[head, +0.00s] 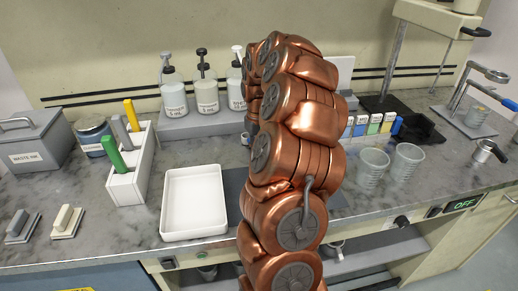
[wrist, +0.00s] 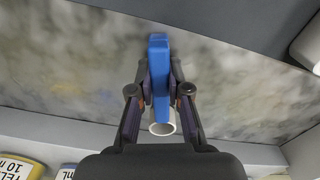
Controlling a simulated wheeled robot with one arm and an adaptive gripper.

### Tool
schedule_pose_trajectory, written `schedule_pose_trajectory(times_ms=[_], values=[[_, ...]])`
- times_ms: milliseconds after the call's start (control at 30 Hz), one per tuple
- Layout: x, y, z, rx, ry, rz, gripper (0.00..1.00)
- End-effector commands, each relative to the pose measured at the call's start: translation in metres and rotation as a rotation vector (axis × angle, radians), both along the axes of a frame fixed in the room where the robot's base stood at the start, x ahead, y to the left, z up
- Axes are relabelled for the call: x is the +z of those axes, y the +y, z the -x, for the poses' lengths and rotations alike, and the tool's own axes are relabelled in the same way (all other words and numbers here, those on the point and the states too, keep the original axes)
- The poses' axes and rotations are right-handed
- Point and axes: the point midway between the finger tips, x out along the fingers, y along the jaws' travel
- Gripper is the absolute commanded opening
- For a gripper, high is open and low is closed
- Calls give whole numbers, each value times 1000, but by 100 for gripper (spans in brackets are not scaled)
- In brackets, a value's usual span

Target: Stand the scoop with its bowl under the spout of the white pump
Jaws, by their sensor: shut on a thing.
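In the wrist view, my gripper (wrist: 159,92) is shut on a blue upright handle, which looks like that of the scoop (wrist: 158,60). A pale round rim (wrist: 162,129) shows just below the fingers and looks like the scoop's bowl. Whether it touches a surface I cannot tell. In the head view, the white pump (head: 238,50) tops the rightmost of three bottles at the back, and my copper arm partly hides its bottle (head: 236,90). My gripper and the scoop are hidden behind the arm there, so their distance from the spout is unclear.
Two other pump bottles, grey-topped (head: 173,92) and black-topped (head: 206,88), stand left of the white one on a grey platform (head: 190,122). A white tray (head: 193,210) lies in front. Clear cups (head: 372,166) and small coloured-label containers (head: 375,124) are right of my arm.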

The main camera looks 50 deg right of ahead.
Motion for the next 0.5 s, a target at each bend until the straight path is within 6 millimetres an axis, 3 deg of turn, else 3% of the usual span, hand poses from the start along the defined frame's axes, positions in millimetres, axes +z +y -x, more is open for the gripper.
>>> schedule_pose_trajectory(times_ms=[433, 467, 500], values=[[-2, 0, 0, 0, 0, 0, 0], [-2, 0, 0, 0, 0, 0, 17], [-2, 0, 0, 0, 0, 0, 22]])
